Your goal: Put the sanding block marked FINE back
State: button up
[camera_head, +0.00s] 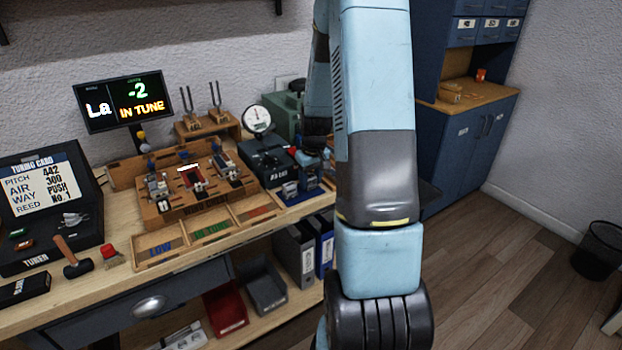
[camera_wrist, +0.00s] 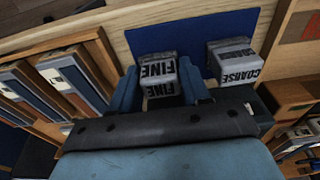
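The sanding block marked FINE (camera_wrist: 158,70) is a grey block with black lettering on two faces. In the wrist view it sits between the two blue fingers of my gripper (camera_wrist: 160,88), which appear to touch its sides. The block marked COARSE (camera_wrist: 234,62) stands to its right on a blue mat (camera_wrist: 190,32). In the head view my gripper (camera_head: 310,172) is low over the right part of the workbench, at the blue mat (camera_head: 304,196). I cannot tell whether the FINE block touches the mat.
A dial gauge (camera_head: 257,121) on a black base stands left of my gripper. A wooden rack (camera_head: 190,205) and trays marked LOW and MEDIUM (camera_head: 210,232) lie further left. Binders (camera_head: 295,255) stand on the shelf below the bench edge.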

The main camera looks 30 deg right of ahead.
jog(key=o, duration=0.4)
jog(key=shift+o, duration=0.2)
jog(key=s+a+r+t, duration=0.1)
jog(key=s+a+r, duration=0.2)
jog(key=r, duration=0.7)
jog(key=s+a+r, duration=0.2)
jog(key=a+r, duration=0.1)
jog(key=r, duration=0.6)
jog(key=s+a+r+t, duration=0.1)
jog(key=s+a+r, duration=0.4)
jog(key=s, duration=0.5)
jog(key=s+a+r+t, duration=0.2)
jog(key=s+a+r, duration=0.3)
jog(key=s, duration=0.5)
jog(key=a, duration=0.2)
jog(key=shift+s+a+r, duration=0.15)
jog(key=shift+s+a, duration=0.15)
